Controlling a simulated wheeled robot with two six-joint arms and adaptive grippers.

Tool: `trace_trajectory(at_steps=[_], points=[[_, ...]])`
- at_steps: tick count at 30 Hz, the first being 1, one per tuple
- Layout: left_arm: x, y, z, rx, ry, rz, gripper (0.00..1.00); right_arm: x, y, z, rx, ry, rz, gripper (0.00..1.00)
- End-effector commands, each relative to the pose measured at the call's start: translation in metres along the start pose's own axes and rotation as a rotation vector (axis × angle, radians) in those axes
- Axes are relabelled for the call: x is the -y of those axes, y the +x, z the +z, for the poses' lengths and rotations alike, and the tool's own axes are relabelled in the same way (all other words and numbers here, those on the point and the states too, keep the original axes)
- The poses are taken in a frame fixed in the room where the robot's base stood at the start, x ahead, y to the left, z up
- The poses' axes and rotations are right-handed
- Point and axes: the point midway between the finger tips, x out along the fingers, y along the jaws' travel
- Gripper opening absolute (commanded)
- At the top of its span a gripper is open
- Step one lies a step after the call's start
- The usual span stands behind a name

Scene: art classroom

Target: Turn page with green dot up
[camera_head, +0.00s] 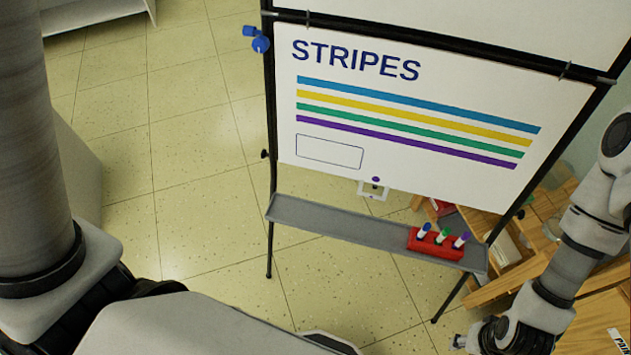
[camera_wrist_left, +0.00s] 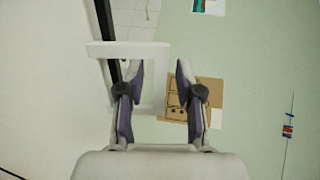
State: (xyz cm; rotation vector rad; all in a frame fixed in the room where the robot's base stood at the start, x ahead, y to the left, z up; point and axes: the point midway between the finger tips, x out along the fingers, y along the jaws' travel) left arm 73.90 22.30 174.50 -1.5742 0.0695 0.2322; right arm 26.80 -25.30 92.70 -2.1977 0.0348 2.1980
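The white page (camera_head: 420,75) headed STRIPES hangs on the black-framed easel in the head view. A small white square tab (camera_head: 362,194) with a purple dot (camera_head: 375,180) hangs at its bottom edge. I see no green dot on a page tab. My left gripper (camera_wrist_left: 158,75) shows only in the left wrist view, open, its fingers apart. A white frame-like tab (camera_wrist_left: 128,49) overlaps its left finger there; I cannot tell whether they touch. My right gripper (camera_head: 478,343) is low at the right in the head view, away from the page; its fingers are unclear.
A grey easel tray (camera_head: 330,216) holds a red block (camera_head: 432,247) with blue, green and purple markers. Wooden furniture (camera_head: 510,275) stands behind at the right. A blue knob (camera_head: 260,44) is on the easel's left side.

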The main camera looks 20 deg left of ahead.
Motion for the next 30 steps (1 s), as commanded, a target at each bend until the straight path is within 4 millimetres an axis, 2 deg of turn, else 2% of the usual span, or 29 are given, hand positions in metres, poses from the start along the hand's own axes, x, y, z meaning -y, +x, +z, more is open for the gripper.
trace_trajectory(at_steps=[10,30], points=[[0.000,-0.003,0.000,0.000,0.000,-0.001,0.35,0.000,0.001,0.000,0.000,0.000,0.000,0.40],[-0.001,-0.036,0.000,0.000,0.000,0.000,0.35,0.000,0.013,0.000,0.000,0.000,0.000,0.40]])
